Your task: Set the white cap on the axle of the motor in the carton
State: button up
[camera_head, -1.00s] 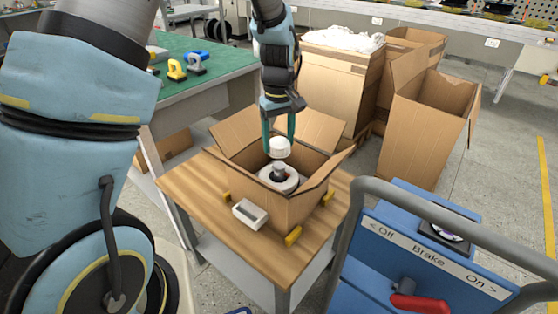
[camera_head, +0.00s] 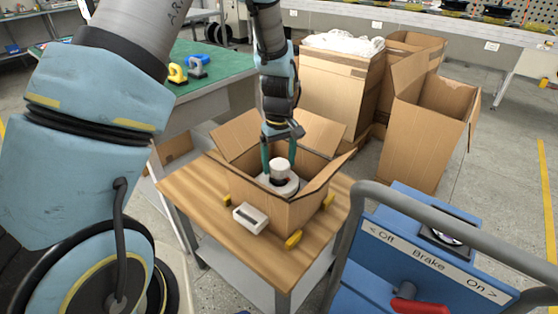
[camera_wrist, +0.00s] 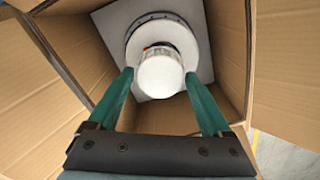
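The white cap (camera_head: 280,164) is upright between the fingertips of my gripper (camera_head: 279,167), directly over the motor (camera_head: 279,184) inside the open carton (camera_head: 292,213). In the wrist view the cap (camera_wrist: 160,76) lies between the two green fingers (camera_wrist: 160,80), which look closed on its sides. The cap hides most of the axle. A narrow coloured band shows behind the cap's far edge. Whether the cap rests fully on the axle cannot be told. The round motor (camera_wrist: 192,40) sits on a light square piece in the carton.
The carton's flaps stand open around my gripper. It is on a wooden-topped table (camera_head: 185,190) with yellow blocks and a small whitish box (camera_head: 250,218) beside it. A blue cart (camera_head: 440,255) is at front right. Large cartons (camera_head: 425,130) stand behind.

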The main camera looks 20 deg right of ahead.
aim_at(279, 163)
jog(key=shift+o, duration=1.1)
notch_tip(279, 163, up, 12)
jog(key=shift+m+t, duration=0.3)
jog(key=shift+m, duration=0.1)
jog(key=a, duration=0.5)
jog(key=w+a+r, duration=0.1)
jog(key=a, duration=1)
jog(key=shift+w+r+b, duration=0.3)
jog(key=shift+r, duration=0.05)
jog(key=s+a, duration=0.3)
jog(key=a, duration=0.4)
jog(key=s+a+m+t, duration=0.1)
jog(key=s+a, duration=0.2)
jog(key=a, duration=0.4)
jog(key=shift+a, duration=0.1)
